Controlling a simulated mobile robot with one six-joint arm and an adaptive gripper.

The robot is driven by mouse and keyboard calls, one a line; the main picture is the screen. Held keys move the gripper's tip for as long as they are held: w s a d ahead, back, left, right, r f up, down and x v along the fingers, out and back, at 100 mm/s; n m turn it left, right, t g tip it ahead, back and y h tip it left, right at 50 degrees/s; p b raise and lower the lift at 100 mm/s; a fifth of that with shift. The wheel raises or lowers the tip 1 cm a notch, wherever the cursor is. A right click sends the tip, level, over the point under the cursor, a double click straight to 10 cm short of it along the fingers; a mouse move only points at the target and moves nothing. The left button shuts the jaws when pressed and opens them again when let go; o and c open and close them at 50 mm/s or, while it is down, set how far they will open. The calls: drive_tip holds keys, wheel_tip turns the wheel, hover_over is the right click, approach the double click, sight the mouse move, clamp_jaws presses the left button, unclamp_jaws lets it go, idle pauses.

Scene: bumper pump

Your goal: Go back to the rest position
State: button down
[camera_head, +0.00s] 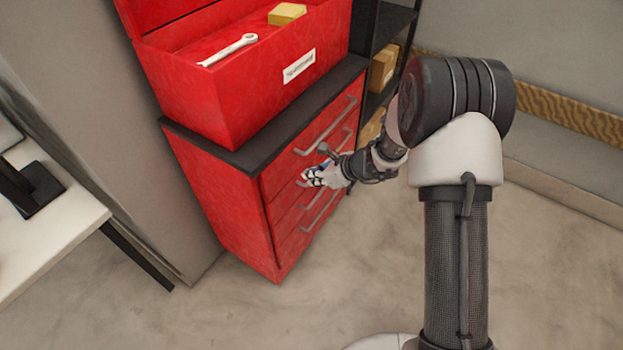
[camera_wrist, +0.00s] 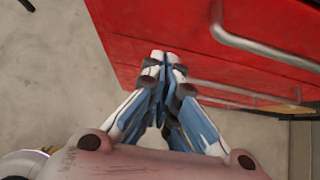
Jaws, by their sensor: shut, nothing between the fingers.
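My gripper (camera_head: 312,179) is at the front of the red drawer cabinet (camera_head: 222,203), close to its drawer handles. In the wrist view my gripper (camera_wrist: 163,58) is shut, with its fingertips together and nothing between them. The red drawer fronts fill the upper right of the wrist view, with a grey handle (camera_wrist: 262,48) to the right of the fingertips. The drawers look closed. Whether the fingertips touch the cabinet I cannot tell.
A red toolbox (camera_head: 225,95) with a wrench (camera_head: 230,50) and a yellow block (camera_head: 287,14) stands on the cabinet. A black shelf (camera_head: 393,22) with boxes is behind. A white table (camera_head: 50,235) is at left. The floor (camera_head: 270,315) in front is clear.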

drive_tip(key=p+v, duration=0.2)
drive_tip(key=v, duration=0.5)
drive_tip(key=shift+w+d+r, duration=0.15)
drive_tip(key=shift+d+r, duration=0.05)
drive_tip(key=shift+r, duration=0.05)
drive_tip(key=s+r+n+g+h, duration=0.1)
drive_tip(key=s+r+n, duration=0.55)
drive_tip(key=r, duration=0.25)
drive_tip(key=s+r+n+g, duration=0.1)
drive_tip(key=s+r+n, duration=0.55)
drive_tip(key=r, duration=0.25)
drive_tip(key=s+d+r+n+t+h, duration=0.1)
drive_tip(key=s+d+r+n+h, duration=0.1)
drive_tip(key=s+d+n, duration=0.3)
drive_tip(key=s+d+r+n+t+h, duration=0.1)
drive_tip(key=s+d+r+n+h, duration=0.2)
drive_tip(key=s, duration=1)
drive_tip(key=d+n+h, duration=0.1)
drive_tip(key=d+n, duration=0.2)
drive_tip(key=d, duration=0.1)
drive_tip(key=shift+d+r+h, duration=0.2)
drive_tip(key=shift+d+h, duration=0.15)
drive_tip(key=shift+h, duration=0.05)
drive_tip(key=c, duration=2.3)
unclamp_jaws()
drive_tip(key=shift+s, duration=0.1)
